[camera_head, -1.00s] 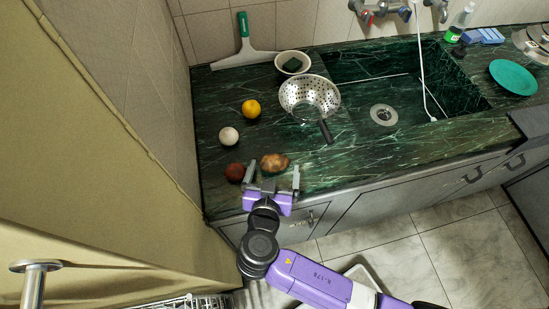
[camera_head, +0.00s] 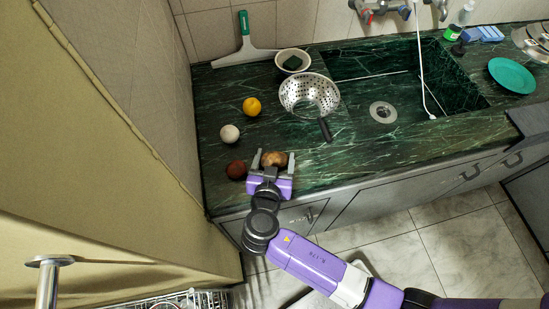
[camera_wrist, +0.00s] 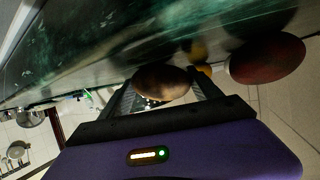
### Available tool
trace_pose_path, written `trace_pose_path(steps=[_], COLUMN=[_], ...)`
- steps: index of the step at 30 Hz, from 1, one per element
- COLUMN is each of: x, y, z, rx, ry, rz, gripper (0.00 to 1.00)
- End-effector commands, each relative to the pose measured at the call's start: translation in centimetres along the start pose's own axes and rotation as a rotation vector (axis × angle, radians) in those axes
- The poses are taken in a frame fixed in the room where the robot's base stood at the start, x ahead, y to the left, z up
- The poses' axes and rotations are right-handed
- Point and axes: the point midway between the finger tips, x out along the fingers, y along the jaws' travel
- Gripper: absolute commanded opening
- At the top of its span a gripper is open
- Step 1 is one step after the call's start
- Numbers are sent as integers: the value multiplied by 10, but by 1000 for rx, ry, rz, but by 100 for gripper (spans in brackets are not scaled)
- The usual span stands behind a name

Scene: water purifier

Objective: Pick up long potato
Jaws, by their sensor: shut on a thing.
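The long potato (camera_head: 274,159), brown and oval, is at the front left of the green marble counter. My gripper (camera_head: 274,160) has its two grey fingers on either side of it and is shut on it. In the wrist view the long potato (camera_wrist: 162,82) sits between the two dark fingers of my gripper (camera_wrist: 162,90). The potato appears at counter level; I cannot tell whether it touches the surface.
A dark red round item (camera_head: 236,170) lies close beside the left finger. A whitish ball (camera_head: 229,133) and an orange fruit (camera_head: 252,106) lie behind it. A metal colander (camera_head: 309,95) with a dark handle stands by the sink (camera_head: 400,85). A wall rises at left.

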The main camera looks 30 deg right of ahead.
Motion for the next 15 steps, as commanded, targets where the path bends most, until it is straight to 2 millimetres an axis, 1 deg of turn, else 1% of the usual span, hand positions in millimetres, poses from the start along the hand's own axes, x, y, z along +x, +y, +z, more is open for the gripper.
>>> trace_pose_path(steps=[8, 11, 15], x=[-2, -4, -12], y=[0, 0, 0], z=[-4, -11, -30], rx=[1, 3, 6], ry=[1, 2, 2], rz=[0, 0, -1], gripper=[26, 26, 26])
